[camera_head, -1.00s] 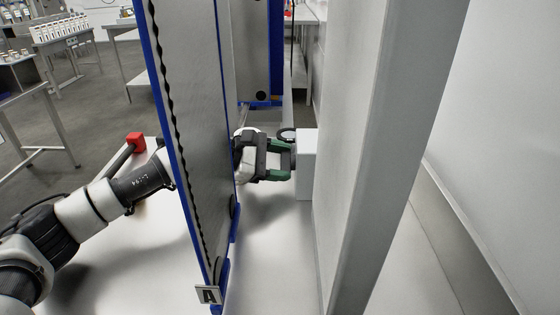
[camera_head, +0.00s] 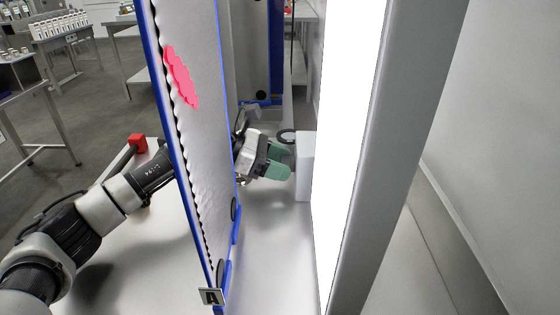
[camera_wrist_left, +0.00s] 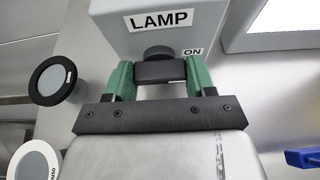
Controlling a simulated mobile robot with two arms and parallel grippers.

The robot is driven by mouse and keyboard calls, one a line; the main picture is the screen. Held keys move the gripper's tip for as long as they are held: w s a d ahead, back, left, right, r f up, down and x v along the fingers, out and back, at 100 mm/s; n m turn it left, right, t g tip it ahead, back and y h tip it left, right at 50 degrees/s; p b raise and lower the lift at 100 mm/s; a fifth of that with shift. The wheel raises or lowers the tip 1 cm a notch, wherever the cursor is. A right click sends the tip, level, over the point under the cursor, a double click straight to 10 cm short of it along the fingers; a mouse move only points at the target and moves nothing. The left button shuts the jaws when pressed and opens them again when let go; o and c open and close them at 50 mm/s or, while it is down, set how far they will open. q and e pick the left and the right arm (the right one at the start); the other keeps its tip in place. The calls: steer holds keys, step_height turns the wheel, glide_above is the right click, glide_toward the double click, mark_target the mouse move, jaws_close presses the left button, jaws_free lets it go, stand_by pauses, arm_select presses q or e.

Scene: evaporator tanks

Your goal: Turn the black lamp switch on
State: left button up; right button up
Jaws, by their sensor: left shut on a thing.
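The black lamp switch (camera_wrist_left: 160,68) sits on a light grey box labelled LAMP (camera_wrist_left: 165,20) in the left wrist view, with a small ON label (camera_wrist_left: 193,51) to its right. My left gripper (camera_wrist_left: 159,77) has its green fingers on both sides of the switch, shut on it. In the head view, my left gripper (camera_head: 281,164) is tilted against the near side of the white lamp box (camera_head: 306,165), and the switch is hidden there. The lamp panel (camera_head: 347,120) glows bright white. My right gripper is not in view.
A black-rimmed round dial (camera_wrist_left: 52,80) is left of the switch. Benches stand at the back left.

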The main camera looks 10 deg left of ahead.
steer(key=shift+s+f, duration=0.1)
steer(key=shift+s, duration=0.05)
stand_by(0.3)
arm_select(q)
steer(key=o, duration=0.9)
steer(key=v, duration=0.9)
steer(key=shift+a+r+b, duration=0.1)
steer(key=shift+a+b, duration=0.15)
steer(key=shift+b, duration=0.05)
steer(key=shift+s+a+r, duration=0.1)
steer(key=shift+a+r, duration=0.2)
steer(key=shift+a, duration=0.35)
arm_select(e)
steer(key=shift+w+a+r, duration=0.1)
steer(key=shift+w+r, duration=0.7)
